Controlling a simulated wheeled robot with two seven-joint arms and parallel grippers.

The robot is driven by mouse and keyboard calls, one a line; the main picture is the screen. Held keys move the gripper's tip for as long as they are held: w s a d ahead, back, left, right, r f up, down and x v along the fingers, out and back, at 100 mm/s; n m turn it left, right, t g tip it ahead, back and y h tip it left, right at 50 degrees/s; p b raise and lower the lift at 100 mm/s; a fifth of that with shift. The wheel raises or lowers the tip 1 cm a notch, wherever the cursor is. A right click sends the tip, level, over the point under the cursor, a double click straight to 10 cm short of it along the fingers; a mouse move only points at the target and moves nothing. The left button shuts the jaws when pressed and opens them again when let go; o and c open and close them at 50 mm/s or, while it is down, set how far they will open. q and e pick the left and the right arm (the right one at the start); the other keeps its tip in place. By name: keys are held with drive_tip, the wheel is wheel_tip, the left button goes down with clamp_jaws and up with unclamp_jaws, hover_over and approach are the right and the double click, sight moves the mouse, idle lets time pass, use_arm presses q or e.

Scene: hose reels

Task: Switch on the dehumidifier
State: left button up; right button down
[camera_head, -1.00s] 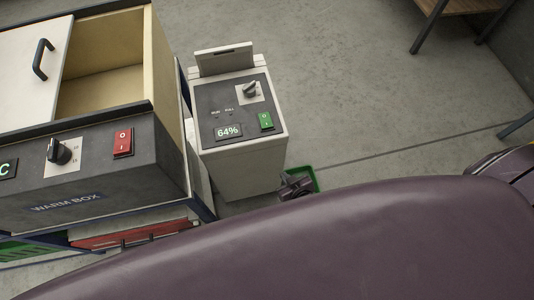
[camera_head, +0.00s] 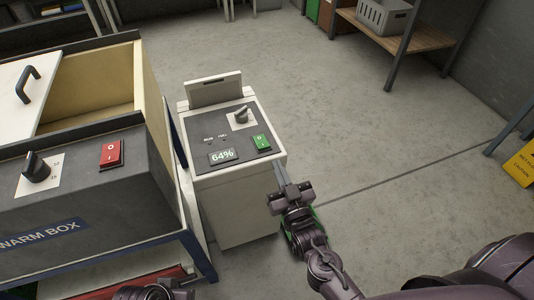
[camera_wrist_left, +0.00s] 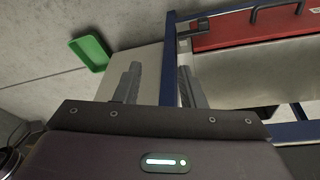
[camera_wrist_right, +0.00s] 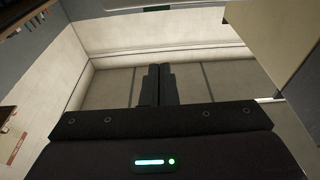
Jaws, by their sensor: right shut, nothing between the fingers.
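The dehumidifier (camera_head: 240,205) is a white box beside the warm box. Its dark top panel (camera_head: 208,119) carries a display (camera_head: 221,156) reading 64%, a dial (camera_head: 241,115), two small indicators and a green rocker switch (camera_head: 261,143). Which way the rocker is pressed is too small to tell. My right gripper (camera_head: 281,170) is shut and empty, just right of the panel's front right corner, below the switch in the picture. The right wrist view shows its fingers (camera_wrist_right: 155,84) together. My left gripper (camera_wrist_left: 158,82) is open, with empty space between its fingers.
The warm box (camera_head: 60,200) stands left, with its own dial (camera_head: 37,168) and red switch (camera_head: 111,153). A green tray (camera_wrist_left: 90,52) lies on the floor, mostly hidden behind my right gripper in the head view. Open floor lies right; a shelf (camera_head: 400,32) stands behind.

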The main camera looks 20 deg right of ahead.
sight(266, 155)
drive_tip(key=shift+w, duration=0.1)
